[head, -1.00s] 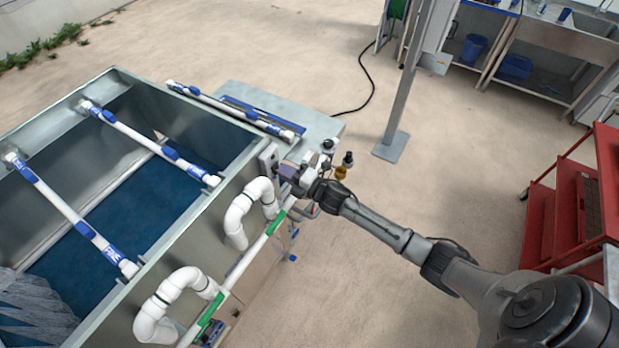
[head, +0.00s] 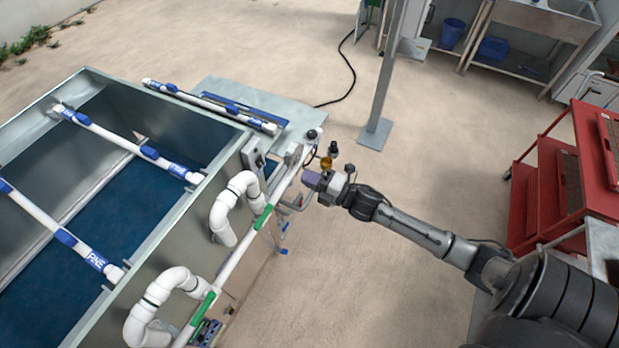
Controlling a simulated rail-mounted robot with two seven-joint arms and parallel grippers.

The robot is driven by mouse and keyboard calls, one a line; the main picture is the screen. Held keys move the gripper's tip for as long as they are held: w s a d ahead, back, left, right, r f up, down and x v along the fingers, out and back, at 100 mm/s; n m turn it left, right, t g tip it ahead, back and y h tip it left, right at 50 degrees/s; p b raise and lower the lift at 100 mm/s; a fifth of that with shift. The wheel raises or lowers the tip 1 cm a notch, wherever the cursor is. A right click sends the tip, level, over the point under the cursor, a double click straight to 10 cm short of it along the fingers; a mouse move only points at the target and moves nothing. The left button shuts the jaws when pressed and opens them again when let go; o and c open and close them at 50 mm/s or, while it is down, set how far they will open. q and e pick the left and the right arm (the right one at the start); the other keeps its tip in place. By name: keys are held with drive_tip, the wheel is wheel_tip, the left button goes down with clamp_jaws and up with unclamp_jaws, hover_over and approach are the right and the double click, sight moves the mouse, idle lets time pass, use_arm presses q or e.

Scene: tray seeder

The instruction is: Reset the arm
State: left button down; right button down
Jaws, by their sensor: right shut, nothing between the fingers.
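My right arm comes in from the lower right, and its gripper (head: 310,180) is shut and empty. The gripper points left toward the metal tank (head: 226,172), just right of the upper end of the white pipe run (head: 237,266) on the tank's outer side. A gap seems to show between the fingertips and the pipe, but I cannot tell the exact distance. A small amber-topped fitting (head: 326,163) shows close behind the gripper. My left gripper is not in view.
White tubes with blue clamps (head: 120,142) span the tank. A grey bench (head: 305,112) stands behind it. A grey post (head: 384,85) rises beyond the gripper. A red stepped cart (head: 545,190) stands at the right. Open floor (head: 440,150) lies between post and cart.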

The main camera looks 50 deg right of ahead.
idle(0.6)
drive_tip(key=s+d+f+m+g+h, duration=0.35)
drive_tip(key=d+m+g+h, duration=0.3)
drive_tip(key=m+h, duration=0.55)
drive_tip(key=s+a+r+m+g+y+p, duration=0.2)
drive_tip(key=s+a+m+g+y+p, duration=0.1)
drive_tip(key=s+a, duration=0.7)
drive_tip(key=s+a+r+m+g+y+p, duration=0.2)
drive_tip(key=s+a+m+g+y+p, duration=0.2)
drive_tip(key=s+a, duration=0.6)
drive_tip(key=shift+s+a+r+g+p, duration=0.15)
drive_tip(key=shift+s+r+g+p, duration=0.25)
drive_tip(key=shift+s+p, duration=0.55)
drive_tip(key=shift+s, duration=0.15)
